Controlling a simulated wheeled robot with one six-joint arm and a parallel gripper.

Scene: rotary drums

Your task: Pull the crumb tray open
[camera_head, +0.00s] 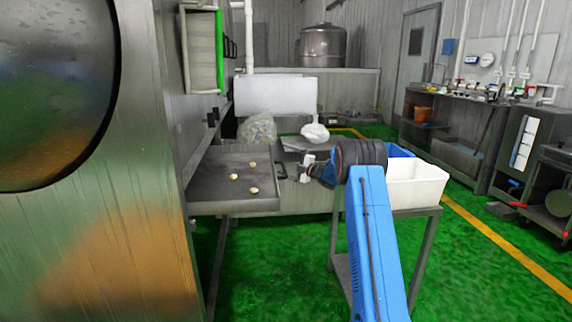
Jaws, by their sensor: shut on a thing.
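The crumb tray (213,185) is a flat grey metal tray with low walls. It sticks out to the right from the side of the large metal machine, with several small pale crumbs on its floor. Its dark handle (281,170) is on the right end wall. My gripper (305,168) is at that handle, at the end of my blue arm reaching up from the bottom. The gripper is shut on the handle; the fingertips are small, and the exact grip is hard to make out.
The large metal machine (150,200) with a round dark drum window fills the left. Green floor (275,270) is open in front. A workbench lines the right wall.

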